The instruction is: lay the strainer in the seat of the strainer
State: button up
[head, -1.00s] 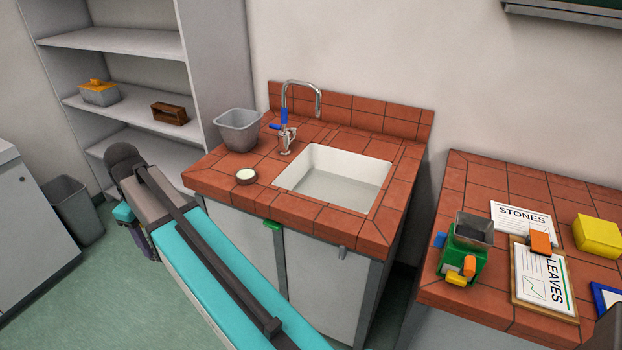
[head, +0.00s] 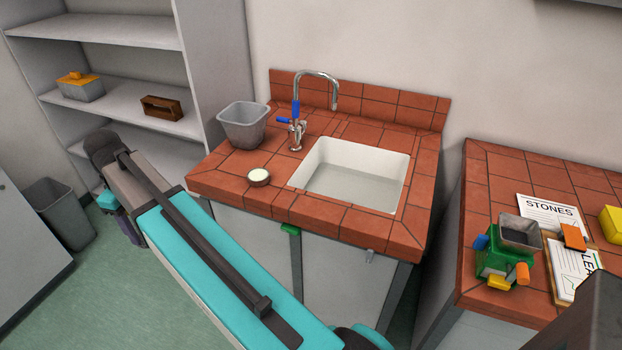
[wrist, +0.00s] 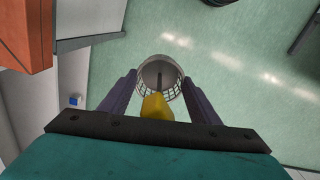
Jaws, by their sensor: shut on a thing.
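My gripper (wrist: 159,102) is shut on the strainer (wrist: 160,70) in the wrist view. The strainer is a grey round basket with mesh sides and a yellow grip (wrist: 155,106) between the two dark fingers. It hangs in the air over the green floor. The head view shows my teal arm in front of the sink bench, but not the strainer clearly. I cannot tell for sure which thing is the strainer's seat. A green device (head: 503,266) with a grey square hopper (head: 520,232) stands on the right bench.
The red-tiled sink bench (head: 232,187) bears a white sink (head: 352,172), a tap (head: 298,135), a grey bin (head: 243,125) and a small round dish (head: 259,177). A shelf (head: 125,88) stands behind at left. A floor bin (head: 62,212) stands left. Signs and blocks lie on the right bench.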

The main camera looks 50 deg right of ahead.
jog(key=shift+w+a, duration=0.1)
jog(key=shift+a, duration=0.05)
jog(key=shift+d+r, duration=0.1)
jog(key=shift+d, duration=0.45)
jog(key=s+d+m+p, duration=0.1)
jog(key=s+d+m, duration=0.1)
jog(key=d, duration=1.1)
jog(key=s+d+r+m+p, duration=0.1)
jog(key=s+d, duration=0.3)
jog(key=d, duration=0.9)
jog(key=s+d+r+m+p, duration=0.1)
jog(key=s+d+m, duration=0.2)
jog(key=d, duration=1)
jog(key=shift+s+r, duration=0.15)
jog(key=shift+s, duration=0.35)
jog(key=s+d+f+m, duration=0.1)
jog(key=s+d+f, duration=0.5)
jog(key=s+d, duration=0.2)
jog(key=s+d+f+m, duration=0.2)
jog(key=s+d+f, duration=0.4)
jog(key=s+d, duration=0.3)
jog(key=shift+d+b, duration=0.35)
jog(key=shift+d, duration=0.2)
jog(key=shift+f, duration=0.1)
